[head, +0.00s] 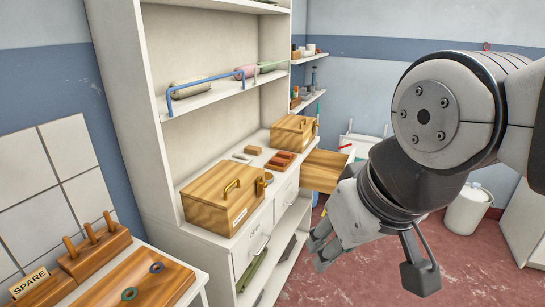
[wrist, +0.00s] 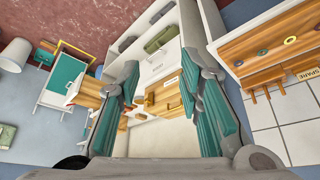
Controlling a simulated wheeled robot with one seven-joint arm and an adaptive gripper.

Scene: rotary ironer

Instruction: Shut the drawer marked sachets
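A wooden drawer (head: 325,171) sticks out from the white cabinet's front at the far end; part of it is hidden behind my arm. I cannot read any sachets label on it. In the wrist view, a wooden piece (wrist: 90,94), likely the same drawer, shows left of my left-hand finger. My gripper (head: 320,248) hangs in front of the cabinet, nearer and lower than the pulled-out drawer, apparently touching nothing. In the wrist view the gripper (wrist: 158,70) has its fingers wide apart with nothing held between them.
Two wooden boxes with brass handles, a near one (head: 222,203) and a far one (head: 293,133), stand on the cabinet top. White drawer fronts (head: 252,247) below look closed. A pegged wooden rack (head: 95,250) stands front left. A white bin (head: 467,209) stands on the red floor at right.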

